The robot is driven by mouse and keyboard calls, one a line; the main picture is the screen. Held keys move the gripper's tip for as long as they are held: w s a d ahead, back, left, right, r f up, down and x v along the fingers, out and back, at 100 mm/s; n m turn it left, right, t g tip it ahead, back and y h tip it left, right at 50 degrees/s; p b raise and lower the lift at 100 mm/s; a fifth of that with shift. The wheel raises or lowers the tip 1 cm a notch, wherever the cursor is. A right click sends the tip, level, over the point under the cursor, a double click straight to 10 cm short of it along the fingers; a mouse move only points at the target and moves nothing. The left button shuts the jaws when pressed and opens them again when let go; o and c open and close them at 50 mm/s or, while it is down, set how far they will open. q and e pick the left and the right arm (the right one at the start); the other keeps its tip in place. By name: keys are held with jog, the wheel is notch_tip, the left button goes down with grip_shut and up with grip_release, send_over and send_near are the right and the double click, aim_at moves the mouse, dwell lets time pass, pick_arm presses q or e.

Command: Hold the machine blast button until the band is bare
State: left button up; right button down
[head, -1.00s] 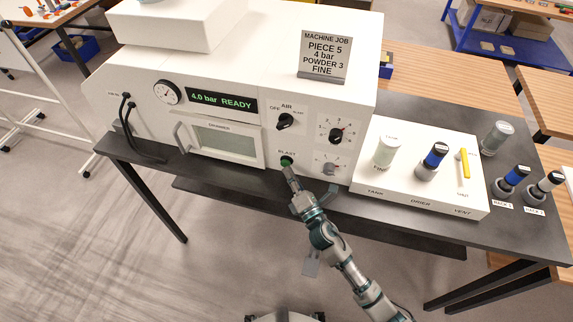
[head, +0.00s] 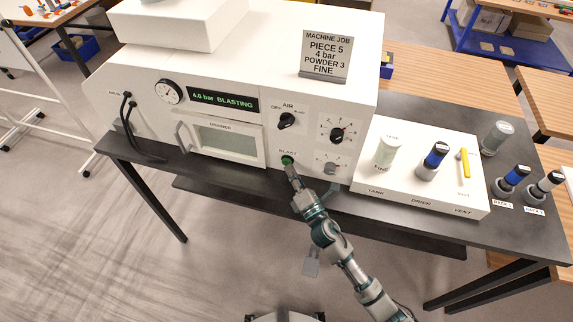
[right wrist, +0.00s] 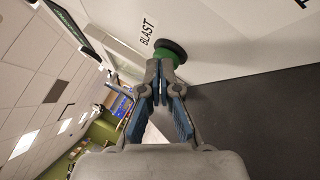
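The white blasting machine (head: 250,65) stands on a dark table. Its green blast button (head: 287,160) is low on the front, under the word BLAST. My right gripper (head: 291,172) is at the button, and its fingertips appear to touch it. In the right wrist view the fingers (right wrist: 160,75) are closed together with nothing between them, their tips against the green button (right wrist: 168,60). The display (head: 222,101) reads "4.0 bar BLASTING". The drawer (head: 222,140) is shut, and its window shows no band that I can make out. My left gripper is not in view.
A job card (head: 326,58) on the machine reads piece 5, 4 bar, powder 3, fine. The air knob (head: 287,121) and other dials sit near my right gripper. A white block (head: 415,195) with a tank, a drier and a yellow vent lever stands to the right.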

jog(key=shift+a, duration=0.25)
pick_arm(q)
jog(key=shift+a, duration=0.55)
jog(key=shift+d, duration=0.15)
pick_arm(e)
jog(key=shift+d, duration=0.2)
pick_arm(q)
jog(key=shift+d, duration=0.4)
pick_arm(e)
jog(key=shift+d, duration=0.15)
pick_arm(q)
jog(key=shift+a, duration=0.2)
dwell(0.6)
pick_arm(e)
jog(key=shift+a, duration=0.2)
dwell(0.7)
jog(key=shift+s+a, duration=0.35)
jog(key=shift+a, duration=0.25)
jog(key=shift+s+a, duration=0.3)
jog(key=shift+a, duration=0.25)
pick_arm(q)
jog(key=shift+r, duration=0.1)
pick_arm(e)
jog(key=shift+s+a, duration=0.25)
jog(key=shift+s, duration=0.55)
jog(key=shift+s+a, duration=0.25)
jog(key=shift+s, duration=0.5)
jog(key=shift+s+a, duration=0.25)
jog(key=shift+s, duration=0.55)
